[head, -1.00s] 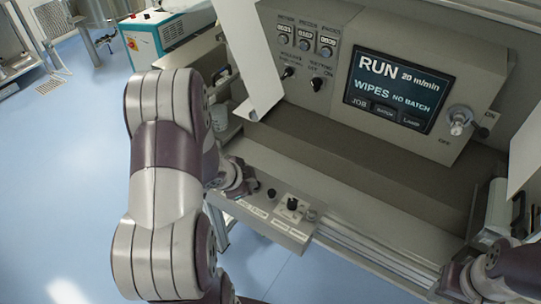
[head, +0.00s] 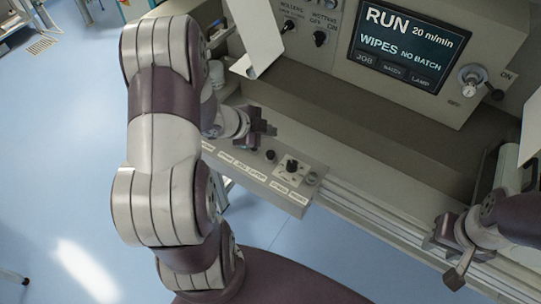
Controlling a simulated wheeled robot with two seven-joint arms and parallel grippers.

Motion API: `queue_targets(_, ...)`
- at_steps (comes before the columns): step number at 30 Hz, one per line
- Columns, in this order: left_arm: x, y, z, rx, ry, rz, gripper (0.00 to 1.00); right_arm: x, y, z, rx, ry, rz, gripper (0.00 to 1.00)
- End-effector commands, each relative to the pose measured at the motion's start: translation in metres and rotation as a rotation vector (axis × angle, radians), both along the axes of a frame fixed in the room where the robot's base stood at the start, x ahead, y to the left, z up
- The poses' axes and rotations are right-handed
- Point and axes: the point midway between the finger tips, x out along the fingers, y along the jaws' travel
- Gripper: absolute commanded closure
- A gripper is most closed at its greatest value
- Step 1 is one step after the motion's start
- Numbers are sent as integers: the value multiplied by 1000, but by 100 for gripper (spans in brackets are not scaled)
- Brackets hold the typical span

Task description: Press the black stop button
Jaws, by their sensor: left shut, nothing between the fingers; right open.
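A small operator panel (head: 250,172) juts from the front of the machine, with a row of labels too small to read surely. A round black button (head: 270,156) stands on it, left of a black rotary knob (head: 291,166) on a pale plate. Which control is labelled stop cannot be read. My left gripper (head: 262,134) is shut and empty, just above and left of the black button; it hides the panel's left part, and contact cannot be told. My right gripper (head: 452,255) is open and empty at the lower right, away from the panel.
The machine's screen (head: 408,45) reads RUN, 20 m/min, WIPES, NO BATCH. A pale sheet (head: 255,40) hangs behind my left arm. A metal rail (head: 375,215) runs right from the panel.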

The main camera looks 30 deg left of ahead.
Motion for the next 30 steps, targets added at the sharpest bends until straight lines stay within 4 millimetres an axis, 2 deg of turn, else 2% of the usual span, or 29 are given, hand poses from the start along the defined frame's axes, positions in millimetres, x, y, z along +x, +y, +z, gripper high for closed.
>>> queue_targets(1,0,0,-14,0,0,0,100,0,0,-15,0,0,0,57)
queue_targets(6,0,0,-39,1,0,1,100,0,0,-41,0,0,0,57)
queue_targets(12,0,0,-62,0,1,1,100,0,0,-62,0,0,0,57)
queue_targets(16,0,0,-69,0,0,0,100,0,0,-66,0,0,0,57)
queue_targets(30,0,0,-68,0,1,1,100,0,0,-65,0,0,0,57)
